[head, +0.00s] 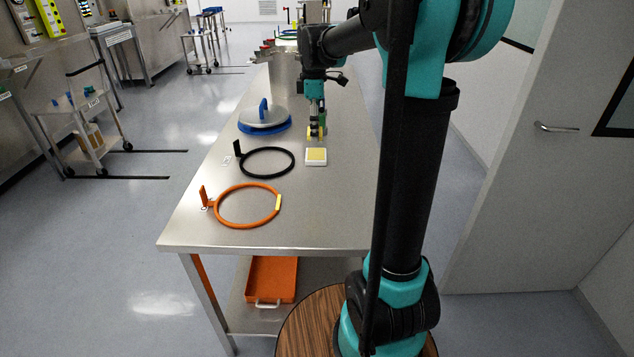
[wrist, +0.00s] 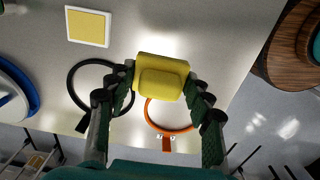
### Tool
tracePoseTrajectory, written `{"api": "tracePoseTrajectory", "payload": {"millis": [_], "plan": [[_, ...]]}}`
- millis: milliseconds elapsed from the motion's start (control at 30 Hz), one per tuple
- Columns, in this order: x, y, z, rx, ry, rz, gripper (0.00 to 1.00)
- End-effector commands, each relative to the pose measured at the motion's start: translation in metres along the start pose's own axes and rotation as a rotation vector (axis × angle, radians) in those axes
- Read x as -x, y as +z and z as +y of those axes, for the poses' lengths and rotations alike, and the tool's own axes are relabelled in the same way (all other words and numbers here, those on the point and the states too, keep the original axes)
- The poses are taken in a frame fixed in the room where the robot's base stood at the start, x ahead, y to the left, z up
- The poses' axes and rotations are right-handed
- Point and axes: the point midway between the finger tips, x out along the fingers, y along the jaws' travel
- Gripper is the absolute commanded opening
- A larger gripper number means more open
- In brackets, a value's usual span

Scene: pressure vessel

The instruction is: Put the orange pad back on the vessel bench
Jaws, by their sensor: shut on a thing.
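My gripper (head: 316,128) is above the steel vessel bench (head: 345,205), near its middle. In the wrist view my gripper (wrist: 160,95) is shut on a yellow two-layered pad (wrist: 161,68), one finger on each side. The pad looks yellow rather than orange, and no separate orange pad shows. In the head view the held pad is small and partly hidden by the fingers. It is just behind a white tray with a yellow surface (head: 316,163). Whether it touches the bench I cannot tell.
A black ring (head: 293,163) and an orange ring (head: 232,225), both with upright tabs, lie on the bench. A round metal lid with a blue handle (head: 264,120) and a steel vessel (head: 286,80) stand behind. The bench's front right is clear. An orange tray (head: 270,280) sits below.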

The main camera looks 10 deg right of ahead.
Motion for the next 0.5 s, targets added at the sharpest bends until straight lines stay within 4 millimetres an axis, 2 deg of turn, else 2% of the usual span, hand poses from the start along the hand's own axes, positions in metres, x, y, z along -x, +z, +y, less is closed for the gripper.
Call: {"api": "tracePoseTrajectory", "payload": {"millis": [200, 500], "plan": [[-0.053, -0.001, 0.000, -0.001, 0.000, 0.000, 0.24], [-0.123, -0.001, 0.000, -0.001, 0.000, 0.000, 0.24]]}}
